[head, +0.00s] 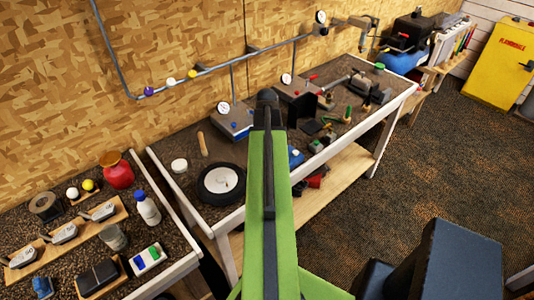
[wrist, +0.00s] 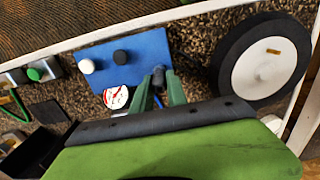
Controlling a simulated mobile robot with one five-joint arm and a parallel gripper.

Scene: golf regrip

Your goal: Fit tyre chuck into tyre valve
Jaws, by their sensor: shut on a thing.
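The tyre is a black wheel with a white hub (head: 221,185), lying flat on the middle workbench in the head view. It also shows at the right of the wrist view (wrist: 227,62), with a small yellow mark on its hub. I cannot make out the tyre valve. My gripper (wrist: 159,90) has its green fingers closed on a small dark piece, which looks like the tyre chuck (wrist: 158,76). The piece is over or beside a blue plate, apart from the tyre. In the head view my arm hides the gripper and the piece.
The blue plate (wrist: 148,46) carries white and black knobs, with a red-and-white gauge (wrist: 116,97) near it. A white bench edge (wrist: 130,20) runs along the top of the wrist view. Tools crowd the bench's right half. A left bench holds a white bottle (head: 146,208) and red container (head: 117,170).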

